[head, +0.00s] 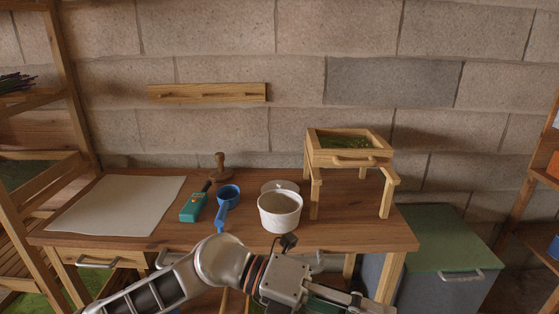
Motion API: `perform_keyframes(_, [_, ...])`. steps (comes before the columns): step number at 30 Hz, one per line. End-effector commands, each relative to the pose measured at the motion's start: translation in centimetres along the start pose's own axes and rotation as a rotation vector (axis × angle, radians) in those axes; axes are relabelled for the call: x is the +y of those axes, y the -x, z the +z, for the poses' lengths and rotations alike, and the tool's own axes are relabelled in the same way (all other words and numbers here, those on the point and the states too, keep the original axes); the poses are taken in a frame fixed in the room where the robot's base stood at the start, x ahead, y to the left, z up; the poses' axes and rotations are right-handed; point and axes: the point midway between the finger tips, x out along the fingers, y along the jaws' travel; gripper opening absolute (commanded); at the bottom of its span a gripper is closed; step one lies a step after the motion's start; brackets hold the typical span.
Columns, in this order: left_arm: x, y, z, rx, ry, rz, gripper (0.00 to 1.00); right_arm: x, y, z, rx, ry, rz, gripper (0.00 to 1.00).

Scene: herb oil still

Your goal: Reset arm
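One silver arm comes in from the lower left across the table's front edge, so I take it as my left arm. Its gripper (352,300) is low in the head view, in front of the wooden table (355,236), and is partly cut off by the lower edge. Its fingertips do not show clearly, so I cannot tell whether it is open or shut. I see nothing held in it. My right gripper is not in view.
On the table are a pale sheet (118,204), a green tool (194,206), a blue scoop (227,196), a wooden tamper (220,170), a white pot (280,212) and a wooden stand (349,152) holding herbs. A green-lidded bin (440,240) stands right.

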Motion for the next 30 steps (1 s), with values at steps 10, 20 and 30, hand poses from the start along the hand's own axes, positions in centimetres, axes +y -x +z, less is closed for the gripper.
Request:
perform_keyframes(10, [-1.5,5.2,5.0,-0.480,0.453,-0.515,0.35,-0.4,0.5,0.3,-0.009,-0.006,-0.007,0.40])
perform_keyframes(20, [11.9,15.8,3.9,-1.038,0.999,-0.747,0.35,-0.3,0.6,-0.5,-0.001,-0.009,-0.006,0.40])
perform_keyframes(30, [29.5,22.7,-12.8,-1.565,1.609,-0.719,0.35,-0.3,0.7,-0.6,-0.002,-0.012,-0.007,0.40])
